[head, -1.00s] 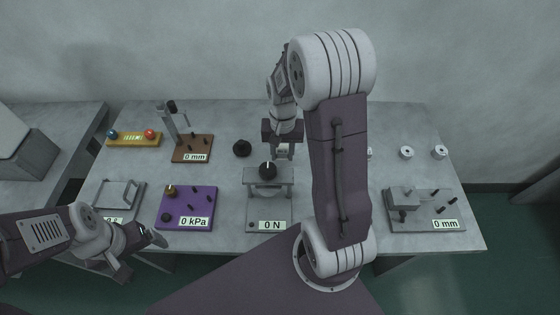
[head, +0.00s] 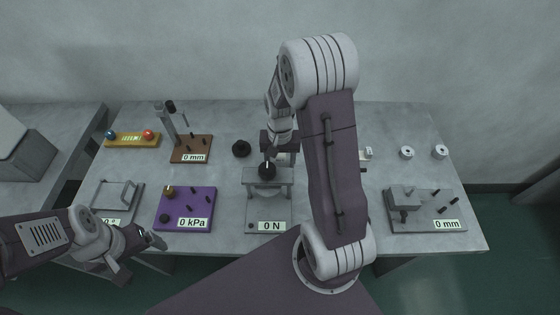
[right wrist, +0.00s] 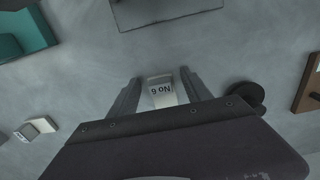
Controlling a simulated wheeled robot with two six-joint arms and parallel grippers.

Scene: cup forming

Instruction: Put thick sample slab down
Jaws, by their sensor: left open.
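A light block with a "No 6" label, likely the thick sample slab (right wrist: 161,95), shows between the two fingers of my right gripper (right wrist: 161,85) in the right wrist view. Narrow gaps seem to show beside it, and I cannot tell whether the fingers press on it. In the head view my right gripper (head: 281,152) is low over the table, just behind the press labelled "0 N" (head: 268,190), with a pale piece (head: 284,159) under it partly hidden. My left gripper (head: 150,240) is open and empty at the front left table edge.
A black knob (head: 241,149) stands left of my right gripper. A purple plate (head: 186,213), a brown plate (head: 193,156) and a grey device labelled "0 mm" (head: 428,209) are around. Small pale pieces (right wrist: 35,129) lie nearby. The back of the table is mostly clear.

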